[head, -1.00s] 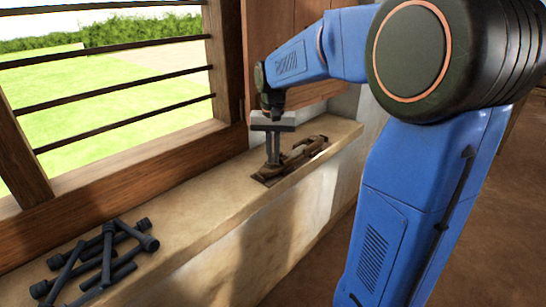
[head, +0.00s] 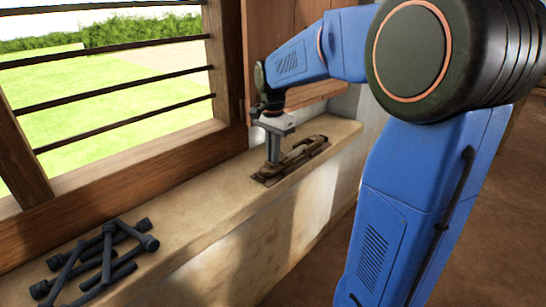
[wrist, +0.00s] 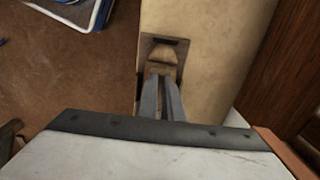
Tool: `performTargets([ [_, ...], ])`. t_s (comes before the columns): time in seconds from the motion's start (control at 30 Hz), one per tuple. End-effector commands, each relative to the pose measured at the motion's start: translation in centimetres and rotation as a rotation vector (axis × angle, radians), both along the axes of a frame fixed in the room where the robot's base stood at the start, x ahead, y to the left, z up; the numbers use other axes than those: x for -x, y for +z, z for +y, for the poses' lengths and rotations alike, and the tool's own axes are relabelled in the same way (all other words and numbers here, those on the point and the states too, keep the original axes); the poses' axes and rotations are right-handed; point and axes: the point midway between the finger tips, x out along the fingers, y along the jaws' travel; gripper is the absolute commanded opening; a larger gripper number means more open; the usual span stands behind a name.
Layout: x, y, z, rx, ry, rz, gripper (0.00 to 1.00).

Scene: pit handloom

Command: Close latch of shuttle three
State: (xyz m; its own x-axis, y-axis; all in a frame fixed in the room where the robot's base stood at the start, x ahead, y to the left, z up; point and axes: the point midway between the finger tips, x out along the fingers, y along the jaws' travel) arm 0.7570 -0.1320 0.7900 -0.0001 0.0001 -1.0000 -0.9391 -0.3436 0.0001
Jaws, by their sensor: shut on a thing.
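The wooden shuttle (head: 305,152) lies in a dark flat holder on the window sill, to the right of the pile of dark rods. It also shows in the wrist view (wrist: 160,60), partly covered by my gripper. My gripper (head: 272,161) points down at the shuttle's near-left end. In the wrist view its two grey fingers (wrist: 162,103) are close together over the shuttle, shut on a small part of it. The fingers hide that part, so I cannot tell the latch's exact position. No number is readable on the shuttle.
Several dark rods (head: 100,258) lie piled on the sill (head: 190,222) at lower left. A barred window (head: 110,95) and wooden frame stand behind the sill. The sill between rods and shuttle is clear. A blue-edged white object (wrist: 75,10) is on the floor.

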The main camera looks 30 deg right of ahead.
Motion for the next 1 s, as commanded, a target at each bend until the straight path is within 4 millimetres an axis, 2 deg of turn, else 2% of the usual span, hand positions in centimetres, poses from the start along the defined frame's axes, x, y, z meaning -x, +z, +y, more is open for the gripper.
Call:
performTargets([
  [0.5,0.00,0.02,0.00,0.000,-0.019,0.000,0.00],
  [0.53,0.00,0.02,0.00,0.000,-0.019,0.000,0.11],
  [0.57,0.00,0.01,0.00,0.000,-0.019,0.000,0.14],
  [0.87,-0.01,0.08,0.00,0.000,-0.018,0.000,0.14],
  [1.0,-0.05,0.97,0.00,0.000,-0.018,-0.002,0.14],
])
